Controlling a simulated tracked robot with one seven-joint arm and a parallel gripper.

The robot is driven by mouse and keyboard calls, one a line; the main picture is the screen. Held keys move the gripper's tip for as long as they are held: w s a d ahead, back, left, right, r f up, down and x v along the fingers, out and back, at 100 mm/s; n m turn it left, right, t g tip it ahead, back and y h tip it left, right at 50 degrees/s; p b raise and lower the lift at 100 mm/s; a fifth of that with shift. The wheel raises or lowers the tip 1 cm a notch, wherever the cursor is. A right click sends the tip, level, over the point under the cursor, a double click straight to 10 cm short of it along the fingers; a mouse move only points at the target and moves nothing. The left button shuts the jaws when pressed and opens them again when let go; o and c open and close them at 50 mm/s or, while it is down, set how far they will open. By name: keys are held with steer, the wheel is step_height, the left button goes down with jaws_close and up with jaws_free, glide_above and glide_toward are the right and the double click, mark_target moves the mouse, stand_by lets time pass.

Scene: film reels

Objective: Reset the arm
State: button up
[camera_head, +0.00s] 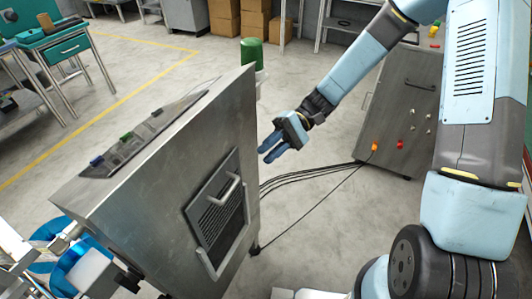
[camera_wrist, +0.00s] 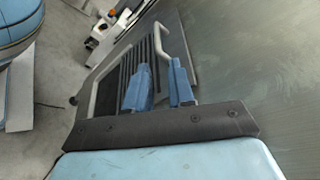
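My gripper (camera_head: 266,150) hangs in the air in the middle of the head view, to the right of a grey metal cabinet. Its two blue fingers are apart with nothing between them. In the wrist view the gripper (camera_wrist: 158,85) also shows its fingers apart, with the cabinet's vented panel and handle behind them. My light blue arm reaches from the right side of the head view down and left to the gripper. I see no contact between the gripper and the cabinet.
The grey cabinet (camera_head: 110,215) has a vented panel (camera_head: 217,215) with handles. Blue reels (camera_head: 65,255) are at lower left. A second cabinet (camera_head: 400,95) with coloured knobs stands behind my arm, with black cables (camera_head: 310,178) on the floor. A green cylinder (camera_head: 252,54) stands behind.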

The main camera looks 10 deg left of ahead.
stand_by(0.4)
steer(key=s+d+r+m+t+h, duration=0.2)
steer(key=d+r+t+h, duration=0.2)
steer(key=d+r+t, duration=0.5)
steer(key=s+d+r+m+t+h, duration=0.2)
steer(key=d+r+t+h, duration=0.3)
steer(key=d+r+t, duration=0.4)
steer(key=s+d+r, duration=0.1)
steer(key=d+r, duration=0.5)
steer(key=d, duration=0.6)
steer(key=shift+d+r+m, duration=0.15)
steer(key=shift+d+m, duration=0.15)
steer(key=shift+d, duration=0.1)
steer(key=shift+a, duration=0.1)
